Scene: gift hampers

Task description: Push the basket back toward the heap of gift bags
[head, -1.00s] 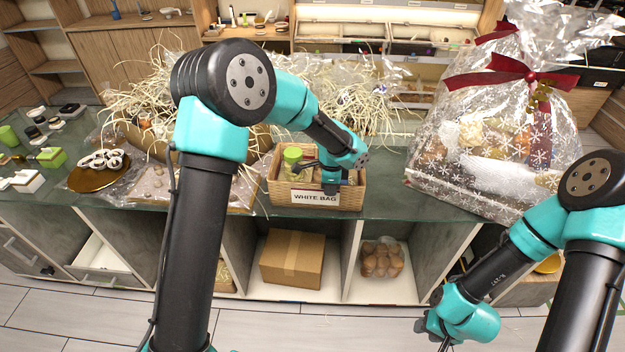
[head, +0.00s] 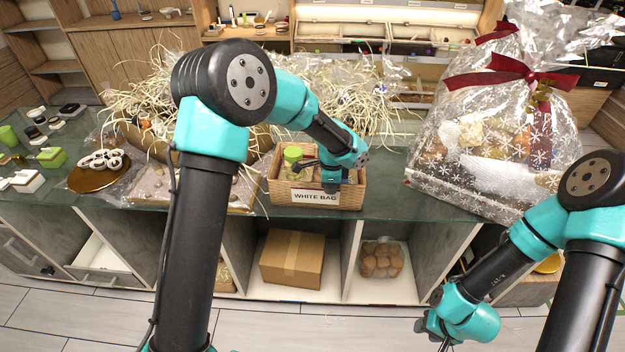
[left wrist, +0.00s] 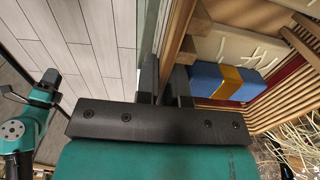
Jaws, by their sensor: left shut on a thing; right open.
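The wicker basket (head: 352,196) with a "WHITE BAG" label stands at the front edge of the glass counter, a green-lidded jar (head: 293,156) inside it. My left gripper (head: 330,185) is at the basket's front wall. In the left wrist view, the left gripper's fingers (left wrist: 165,85) are shut on that wall, with a blue box with a gold band (left wrist: 228,82) inside. The heap of gift bags (head: 375,95), clear wrap with pale straw, lies right behind the basket. My right gripper (head: 430,328) is low at the right, in front of the cabinet, open and empty.
A large wrapped hamper with a red bow (head: 490,140) stands right of the basket. A gold plate (head: 95,178) and small goods lie at the left. Below are shelves with a cardboard box (head: 292,258) and a bag of eggs (head: 382,260).

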